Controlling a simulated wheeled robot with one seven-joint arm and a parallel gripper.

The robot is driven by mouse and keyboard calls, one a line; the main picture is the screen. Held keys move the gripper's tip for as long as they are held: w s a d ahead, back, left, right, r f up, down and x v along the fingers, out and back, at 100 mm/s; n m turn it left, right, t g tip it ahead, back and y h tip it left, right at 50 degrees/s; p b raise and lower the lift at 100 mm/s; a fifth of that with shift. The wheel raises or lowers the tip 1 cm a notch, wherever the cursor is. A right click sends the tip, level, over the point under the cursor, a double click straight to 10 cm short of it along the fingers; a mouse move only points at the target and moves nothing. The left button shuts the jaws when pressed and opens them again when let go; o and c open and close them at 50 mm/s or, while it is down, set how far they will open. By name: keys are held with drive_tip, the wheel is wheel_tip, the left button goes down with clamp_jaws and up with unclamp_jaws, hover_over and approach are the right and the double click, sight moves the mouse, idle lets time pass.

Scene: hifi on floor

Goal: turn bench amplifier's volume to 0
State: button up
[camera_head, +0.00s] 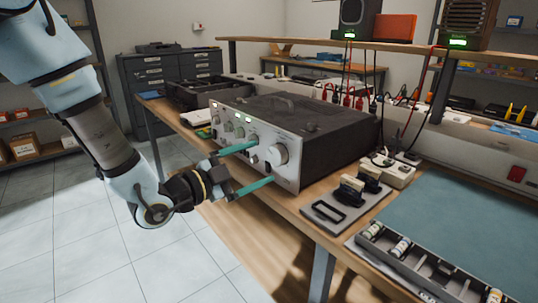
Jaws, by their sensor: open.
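The bench amplifier (312,128) is a dark box with a silver front panel, standing on the wooden bench. I cannot read the labels or the knob's pointer setting. My gripper (265,162) is open, with two teal fingers pointing at the panel. One fingertip is above and left of the large knob, the other below it. I cannot tell whether either finger touches the knob or panel.
On the wooden bench, a grey tray (325,211) stands right of the amplifier, near a power strip (392,168) and a blue mat (455,225). A parts organizer (375,240) lies at the front edge. Red and black cables hang behind. Open tiled floor is at left.

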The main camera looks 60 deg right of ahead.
sight(274, 156)
drive_tip(key=shift+p+x, duration=0.35)
drive_tip(key=shift+x, duration=1.85)
drive_tip(key=c, duration=1.4)
